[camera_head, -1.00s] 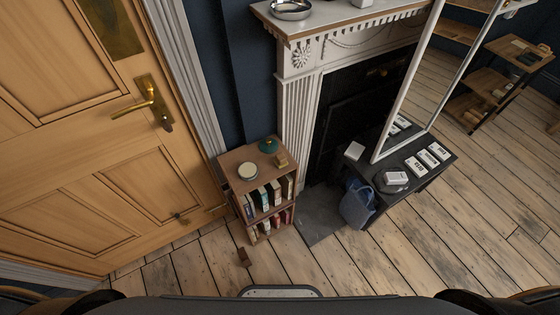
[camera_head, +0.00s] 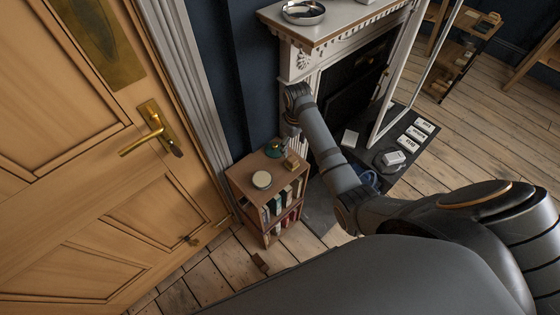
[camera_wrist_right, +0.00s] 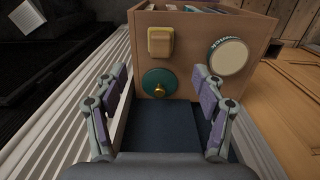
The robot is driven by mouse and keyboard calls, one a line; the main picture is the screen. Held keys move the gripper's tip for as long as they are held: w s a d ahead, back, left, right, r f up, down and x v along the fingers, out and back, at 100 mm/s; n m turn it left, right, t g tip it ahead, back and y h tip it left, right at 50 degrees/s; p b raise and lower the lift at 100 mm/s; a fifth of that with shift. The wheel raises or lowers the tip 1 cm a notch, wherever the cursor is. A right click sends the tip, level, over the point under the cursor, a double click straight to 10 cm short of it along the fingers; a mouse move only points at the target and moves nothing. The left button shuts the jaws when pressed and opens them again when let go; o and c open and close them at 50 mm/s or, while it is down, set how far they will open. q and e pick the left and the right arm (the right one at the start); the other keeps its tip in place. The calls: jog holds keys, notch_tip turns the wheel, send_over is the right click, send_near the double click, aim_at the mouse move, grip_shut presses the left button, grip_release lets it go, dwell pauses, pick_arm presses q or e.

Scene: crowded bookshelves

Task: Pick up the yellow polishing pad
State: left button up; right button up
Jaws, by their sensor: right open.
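The yellow polishing pad (camera_wrist_right: 160,42) is a small rounded block on top of a small wooden bookcase (camera_wrist_right: 142,62). In the head view the pad (camera_head: 291,164) is small, near the bookcase top's right edge. My right gripper (camera_wrist_right: 159,78) is open and empty, its fingers spread wide with the pad ahead of and between them. In the head view the end of my right arm hangs above the back of the bookcase, and its fingers are hard to make out. My left gripper is not in view.
A teal disc with a brass knob (camera_wrist_right: 160,84) and a round cream-topped tin (camera_wrist_right: 228,57) share the bookcase top with the pad. A door (camera_head: 100,180) stands left, a white fireplace (camera_head: 310,45) behind.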

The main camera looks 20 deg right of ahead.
aim_at(293, 159)
notch_tip(293, 159, down, 5)
jog(key=shift+s+d, duration=0.1)
jog(key=shift+d, duration=0.05)
jog(key=shift+f, duration=0.3)
jog(key=f, duration=0.5)
jog(key=shift+a, duration=0.2)
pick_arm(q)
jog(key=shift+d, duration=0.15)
pick_arm(e)
jog(key=c, duration=1.2)
jog(key=shift+c, duration=0.2)
